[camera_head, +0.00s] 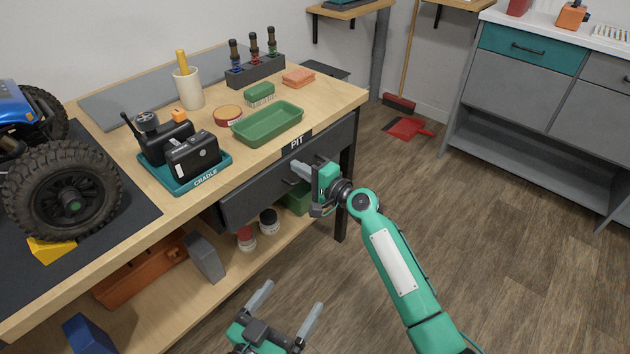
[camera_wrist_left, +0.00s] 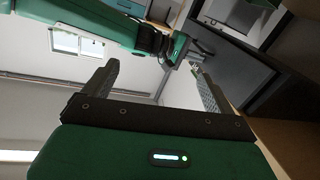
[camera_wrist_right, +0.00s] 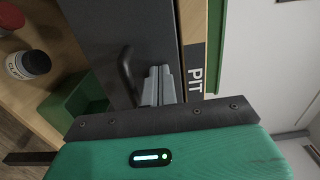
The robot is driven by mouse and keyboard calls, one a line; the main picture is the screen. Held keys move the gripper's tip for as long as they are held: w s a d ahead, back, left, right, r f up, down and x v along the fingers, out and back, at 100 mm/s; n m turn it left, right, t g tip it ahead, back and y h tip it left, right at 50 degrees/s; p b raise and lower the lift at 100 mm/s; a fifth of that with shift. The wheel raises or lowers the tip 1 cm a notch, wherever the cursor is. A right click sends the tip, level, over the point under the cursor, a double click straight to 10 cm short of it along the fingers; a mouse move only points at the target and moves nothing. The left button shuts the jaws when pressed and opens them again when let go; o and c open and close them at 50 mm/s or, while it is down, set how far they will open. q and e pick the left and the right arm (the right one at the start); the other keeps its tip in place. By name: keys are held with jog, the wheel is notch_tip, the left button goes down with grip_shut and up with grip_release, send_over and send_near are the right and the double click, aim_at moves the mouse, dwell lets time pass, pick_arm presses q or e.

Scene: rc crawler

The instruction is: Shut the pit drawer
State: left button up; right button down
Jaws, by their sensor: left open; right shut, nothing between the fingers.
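The pit drawer (camera_head: 250,203) is a dark grey drawer under the bench top, below the PIT label (camera_head: 297,141). Its left end looks slightly proud of the bench frame; how far out it stands is hard to tell. My right gripper (camera_head: 294,168) is shut and empty, its fingertips at the drawer front. In the right wrist view, its closed fingers (camera_wrist_right: 160,84) are beside the dark bar handle (camera_wrist_right: 128,76); whether they touch the front is unclear. My left gripper (camera_head: 294,295) is open and empty, low in front of the bench.
The bench top holds a green tray (camera_head: 268,124), a teal cradle (camera_head: 206,178) with a radio and a black box, and a crawler (camera_head: 65,195). The lower shelf (camera_head: 235,262) holds jars, a green bin and an orange box. Open floor lies to the right.

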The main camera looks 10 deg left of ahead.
pick_arm(q)
jog(key=r, duration=0.1)
jog(key=t, duration=0.1)
jog(key=w+r, duration=0.1)
jog(key=shift+a+r+t, duration=0.3)
jog(key=shift+a, duration=0.1)
pick_arm(e)
jog(key=shift+w+a+r, duration=0.3)
jog(key=shift+w+a, duration=0.15)
jog(key=shift+a, duration=0.2)
